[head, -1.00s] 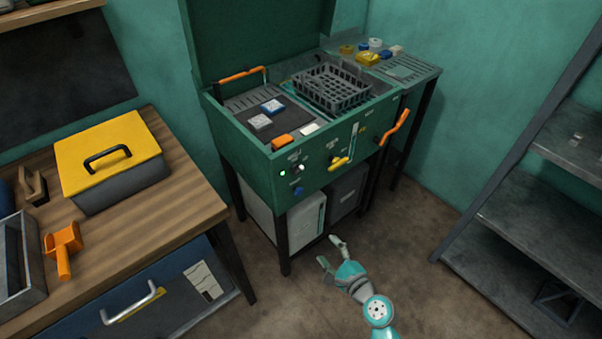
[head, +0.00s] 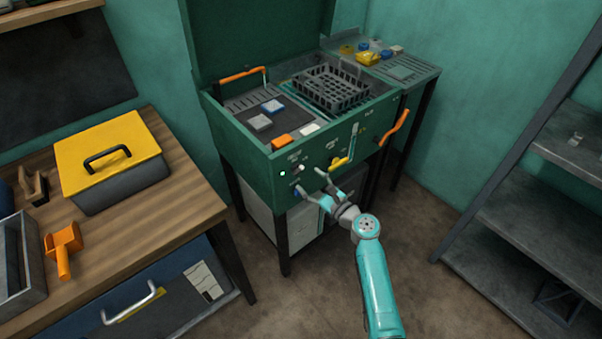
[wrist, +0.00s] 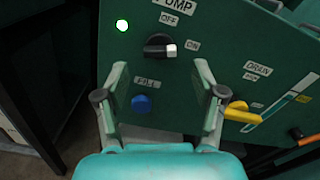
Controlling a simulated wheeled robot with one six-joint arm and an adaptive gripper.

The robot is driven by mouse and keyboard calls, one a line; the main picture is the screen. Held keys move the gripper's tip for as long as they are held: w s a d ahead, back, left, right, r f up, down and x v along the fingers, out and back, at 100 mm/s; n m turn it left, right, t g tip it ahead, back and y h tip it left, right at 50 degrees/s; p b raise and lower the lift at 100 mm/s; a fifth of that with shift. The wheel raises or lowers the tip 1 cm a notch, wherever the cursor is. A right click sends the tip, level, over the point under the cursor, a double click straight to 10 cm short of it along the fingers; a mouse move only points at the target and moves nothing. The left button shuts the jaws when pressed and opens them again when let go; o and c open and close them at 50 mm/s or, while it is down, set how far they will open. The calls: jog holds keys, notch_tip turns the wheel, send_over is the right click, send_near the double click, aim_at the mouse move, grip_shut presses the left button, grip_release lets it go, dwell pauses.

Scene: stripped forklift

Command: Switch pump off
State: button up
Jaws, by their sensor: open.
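The pump switch (wrist: 160,47) is a black knob with a white tip on the green front panel. Its tip points right, to the ON mark, and OFF is printed above it. In the head view the lamp (head: 283,173) and the switch's white tip (head: 302,167) show on the panel. My gripper (wrist: 162,72) is open and empty, its fingertips just below the switch, one towards each side. It also shows in the head view (head: 309,180). I cannot tell whether a finger touches the panel.
A blue FILL button (wrist: 141,103) lies between my fingers, lower on the panel. A yellow DRAIN lever (wrist: 240,112) is close beside the right finger. An orange handle (head: 395,127) sticks out at the machine's right. A workbench (head: 200,203) stands left; floor in front is open.

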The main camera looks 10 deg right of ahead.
aim_at(297, 170)
jog(key=shift+x, duration=2.5)
jog(key=c, duration=1.1)
